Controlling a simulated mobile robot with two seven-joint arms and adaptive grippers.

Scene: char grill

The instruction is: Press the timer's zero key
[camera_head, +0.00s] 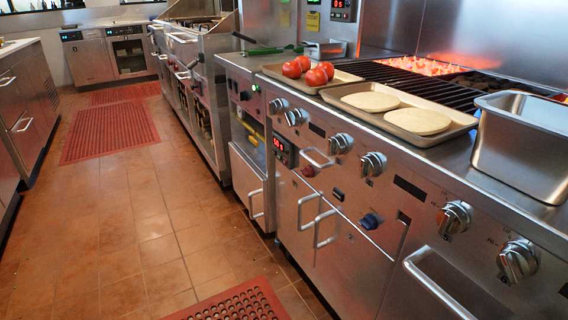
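A small black panel with red digits (283,150) is set in the front face of the grill counter, left of the middle row of knobs. A second black unit with red digits (342,10) is on the back wall at the top, cut by the picture's edge. Either could be the timer; I cannot tell which. The keys on both are too small to read, so I cannot pick out a zero key. Neither of my grippers is in view.
Tomatoes (317,77) and flat round breads (417,121) lie on trays beside the glowing grill (428,66). A steel pan (520,145) stands at the right. Knobs and handles (441,285) stick out from the front. The tiled floor (130,220) at left is open, with red mats (110,128).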

